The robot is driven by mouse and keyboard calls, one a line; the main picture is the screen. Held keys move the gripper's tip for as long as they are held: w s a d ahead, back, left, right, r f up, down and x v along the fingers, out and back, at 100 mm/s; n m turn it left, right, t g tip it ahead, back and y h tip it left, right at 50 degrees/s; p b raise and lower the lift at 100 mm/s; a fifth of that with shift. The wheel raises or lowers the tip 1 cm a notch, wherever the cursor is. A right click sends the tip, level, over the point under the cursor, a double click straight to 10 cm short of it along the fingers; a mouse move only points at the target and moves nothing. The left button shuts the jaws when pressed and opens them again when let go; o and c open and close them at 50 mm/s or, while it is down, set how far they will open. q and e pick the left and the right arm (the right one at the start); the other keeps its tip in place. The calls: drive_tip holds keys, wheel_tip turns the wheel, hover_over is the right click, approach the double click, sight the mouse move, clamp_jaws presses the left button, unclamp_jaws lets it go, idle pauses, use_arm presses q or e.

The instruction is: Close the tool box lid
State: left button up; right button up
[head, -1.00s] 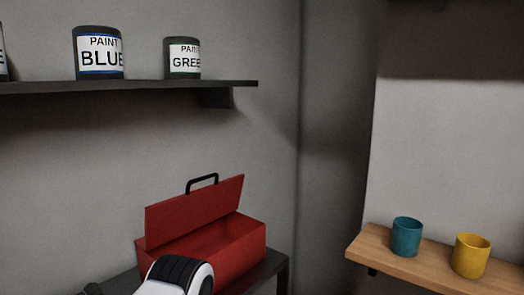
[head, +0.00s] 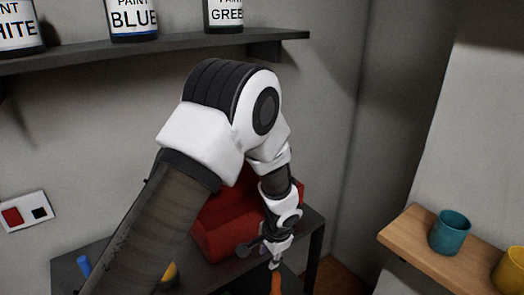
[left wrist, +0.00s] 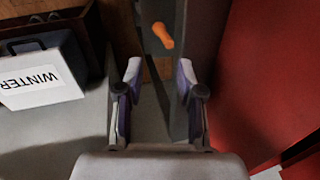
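The red tool box (head: 222,232) stands on the dark bench, mostly hidden behind my left arm in the head view. Its lid and handle are covered by the arm, so I cannot tell the lid's angle now. In the left wrist view a large red surface of the box (left wrist: 272,65) fills the right side. My left gripper (head: 274,262) points down in front of the box's right part. In the left wrist view the left gripper (left wrist: 159,80) is open, with nothing between its fingers and the red surface to its right. My right gripper is not in view.
An orange object (left wrist: 162,36) lies ahead of the fingers. A light box labelled WINTER (left wrist: 42,78) is at the left there. Paint cans (head: 133,18) stand on the dark shelf (head: 280,37). A teal cup (head: 450,232) and yellow cup (head: 510,272) stand on the wooden shelf.

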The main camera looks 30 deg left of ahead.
use_arm(q)
drive_tip(key=w+a+r+t+y+p, duration=0.1)
drive_tip(key=w+a+r+y+p, duration=0.2)
drive_tip(key=r, duration=1.4)
drive_tip(key=w+a+r+t+y+p, duration=0.1)
drive_tip(key=w+a+r+y, duration=0.3)
drive_tip(key=r, duration=1.2)
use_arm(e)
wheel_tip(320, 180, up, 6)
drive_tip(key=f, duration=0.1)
use_arm(q)
drive_tip(key=shift+n+h, duration=0.3)
drive_tip(key=shift+n, duration=0.1)
drive_tip(key=b+x, duration=0.1)
drive_tip(key=x, duration=0.3)
drive_tip(key=b+x, duration=0.2)
drive_tip(key=x, duration=0.2)
drive_tip(key=b+x, duration=0.2)
drive_tip(key=x, duration=0.1)
drive_tip(key=shift+w+a, duration=0.35)
drive_tip(key=shift+w, duration=0.1)
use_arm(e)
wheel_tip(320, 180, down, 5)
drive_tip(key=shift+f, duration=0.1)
use_arm(q)
clamp_jaws()
